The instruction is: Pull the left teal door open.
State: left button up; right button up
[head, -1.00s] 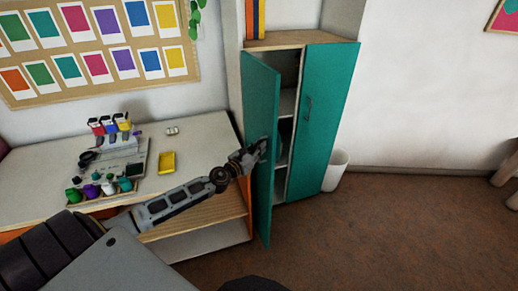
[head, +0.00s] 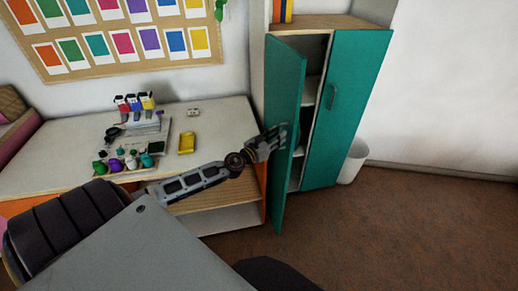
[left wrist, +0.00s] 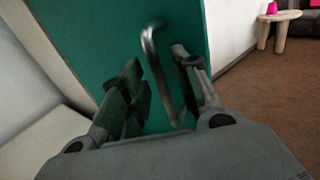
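The left teal door (head: 283,85) of the cabinet stands partly open, swung out toward me, with a dark gap between it and the right teal door (head: 350,95). My left gripper (head: 275,140) is at the outer face of the left door, near its free edge. In the left wrist view, the metal handle (left wrist: 155,50) of the teal door (left wrist: 95,35) runs between the two fingers of my left gripper (left wrist: 158,70). The fingers look apart around the handle, with a gap on the left finger's side. My right gripper is not seen.
A white bin (head: 353,162) stands right of the cabinet. The brown floor (head: 400,225) in front is clear.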

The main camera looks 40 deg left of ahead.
pick_arm(q)
jog(key=s+a, duration=0.1)
jog(key=s, duration=0.9)
jog(key=shift+s, duration=0.2)
dwell(0.6)
jog(key=shift+a, duration=0.1)
dwell(0.6)
